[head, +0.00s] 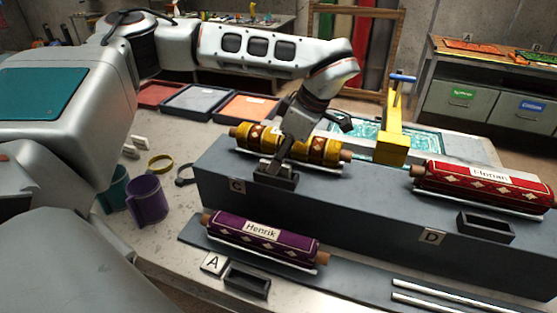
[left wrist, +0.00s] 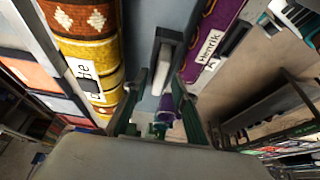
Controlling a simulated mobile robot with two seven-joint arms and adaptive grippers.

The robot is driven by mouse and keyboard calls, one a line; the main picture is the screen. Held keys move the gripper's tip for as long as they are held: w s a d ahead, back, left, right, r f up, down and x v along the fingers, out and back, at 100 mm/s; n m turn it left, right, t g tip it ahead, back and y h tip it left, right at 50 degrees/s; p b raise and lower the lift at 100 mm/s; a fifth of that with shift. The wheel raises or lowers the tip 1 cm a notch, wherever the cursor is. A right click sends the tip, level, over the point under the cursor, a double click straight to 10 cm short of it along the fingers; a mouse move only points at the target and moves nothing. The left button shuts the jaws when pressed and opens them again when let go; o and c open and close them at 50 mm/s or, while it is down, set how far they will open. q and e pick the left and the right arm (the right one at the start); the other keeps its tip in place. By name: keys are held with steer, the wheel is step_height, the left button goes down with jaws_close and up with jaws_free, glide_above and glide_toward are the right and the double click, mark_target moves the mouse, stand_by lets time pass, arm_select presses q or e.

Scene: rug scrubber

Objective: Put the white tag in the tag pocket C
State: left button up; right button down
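The strip lies within the dark outline of the pocket (left wrist: 163,35), with small gaps to the fingers. Its depth in the pocket cannot be told. In the head view the gripper hides the tag. My right gripper is not in view.
A yellow rug roll (head: 318,150) lies just behind the pocket. A purple roll (head: 262,238) labelled Henrik and pocket A (head: 246,279) are in front, lower. A red roll (head: 485,185) and pocket D (head: 486,227) are right. Mugs (head: 147,200) and two small white pieces (head: 139,142) stand left.

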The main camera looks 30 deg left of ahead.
arm_select(q)
steer(key=v, duration=1.1)
steer(key=shift+d+r, duration=0.2)
steer(key=shift+r, duration=0.05)
